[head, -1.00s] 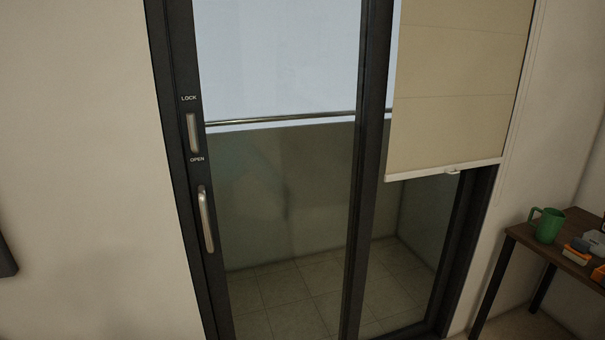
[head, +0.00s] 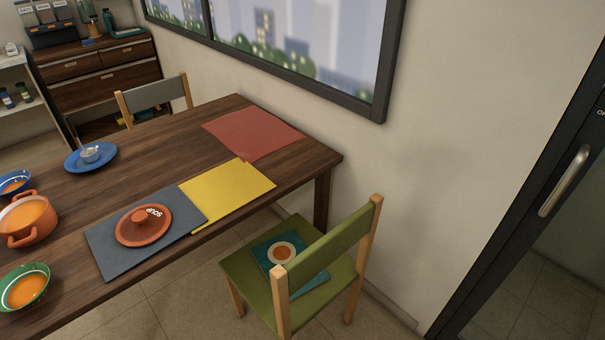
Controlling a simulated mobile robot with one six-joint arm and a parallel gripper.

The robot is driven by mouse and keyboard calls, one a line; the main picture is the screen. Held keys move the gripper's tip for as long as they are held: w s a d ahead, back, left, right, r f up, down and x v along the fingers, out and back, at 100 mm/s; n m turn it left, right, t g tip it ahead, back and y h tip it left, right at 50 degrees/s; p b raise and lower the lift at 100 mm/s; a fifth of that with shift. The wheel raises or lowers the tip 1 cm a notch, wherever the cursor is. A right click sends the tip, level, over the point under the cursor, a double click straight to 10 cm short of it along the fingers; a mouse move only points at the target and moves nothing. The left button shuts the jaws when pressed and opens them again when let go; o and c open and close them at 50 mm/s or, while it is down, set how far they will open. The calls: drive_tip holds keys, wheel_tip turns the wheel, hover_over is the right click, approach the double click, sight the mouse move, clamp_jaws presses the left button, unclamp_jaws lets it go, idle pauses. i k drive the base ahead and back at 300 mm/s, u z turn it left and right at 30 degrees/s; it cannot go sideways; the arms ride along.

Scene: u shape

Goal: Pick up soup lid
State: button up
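The soup lid (head: 130,228) is a round orange-brown lid with a knob in its middle and the white word "SOUP" on it. It lies knob up on a dark grey placemat (head: 105,256) near the front edge of the wooden table. An orange pot (head: 28,226) with side handles and orange contents stands uncovered to its left. My gripper is not in view.
Bowls stand at the table's left. Yellow (head: 232,190) and red (head: 252,133) placemats lie flat. A sliding door (head: 545,210) is at right.

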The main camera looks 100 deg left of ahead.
sight(144, 225)
drive_tip(key=z, duration=0.95)
drive_tip(key=k, duration=0.15)
drive_tip(key=u, duration=2.95)
drive_tip(key=k, duration=0.2)
drive_tip(key=u, duration=2.1)
drive_tip(key=k, duration=0.35)
drive_tip(key=u, duration=1.7)
